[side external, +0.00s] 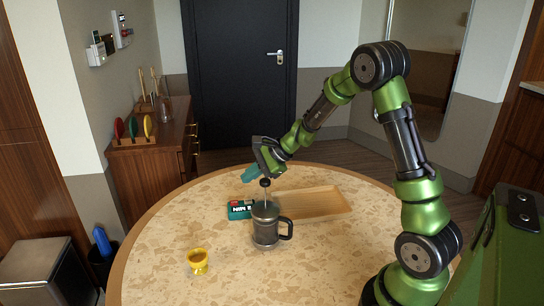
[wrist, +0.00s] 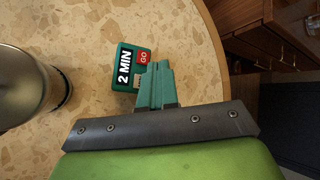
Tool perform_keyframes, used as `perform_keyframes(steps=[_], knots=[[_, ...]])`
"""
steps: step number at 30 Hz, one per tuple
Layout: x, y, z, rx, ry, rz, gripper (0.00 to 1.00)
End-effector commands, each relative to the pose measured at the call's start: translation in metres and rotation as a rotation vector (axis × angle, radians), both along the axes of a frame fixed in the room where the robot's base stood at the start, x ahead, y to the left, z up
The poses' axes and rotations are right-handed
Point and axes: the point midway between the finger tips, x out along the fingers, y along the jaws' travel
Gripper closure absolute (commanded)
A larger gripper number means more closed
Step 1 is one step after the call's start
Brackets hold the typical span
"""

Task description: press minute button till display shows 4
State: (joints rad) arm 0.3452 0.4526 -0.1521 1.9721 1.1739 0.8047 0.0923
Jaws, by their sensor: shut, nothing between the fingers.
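The timer (side external: 240,209) is a small teal box with dark and white lettering on the table, behind the coffee press. In the wrist view the timer (wrist: 125,66) reads "2 MIN" in white on black, beside a red "GO" button (wrist: 143,57). A small pale patch beside GO is partly hidden by my fingers, and I cannot tell whether it is a button. My gripper (side external: 247,177) has teal fingers, shut and empty, above the timer. In the wrist view my gripper (wrist: 158,68) overlaps the timer's edge; I cannot tell whether it touches.
A glass and metal coffee press (side external: 266,232) with a tall plunger stands close in front of the timer; it fills the left of the wrist view (wrist: 22,88). A wooden tray (side external: 320,204) lies right of it. A yellow cup (side external: 197,262) stands front left.

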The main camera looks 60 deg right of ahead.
Motion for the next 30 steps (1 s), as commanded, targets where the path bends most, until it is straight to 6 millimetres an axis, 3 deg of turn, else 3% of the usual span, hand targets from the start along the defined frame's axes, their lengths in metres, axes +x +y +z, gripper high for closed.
perform_keyframes(steps=[14,21,30], knots=[[0.0,0.0,0.0,0.0,0.0,0.0,1.0],[0.001,0.0,0.035,-0.001,-0.005,0.001,1.0],[0.0,0.0,0.038,0.001,0.0,-0.001,1.0]])
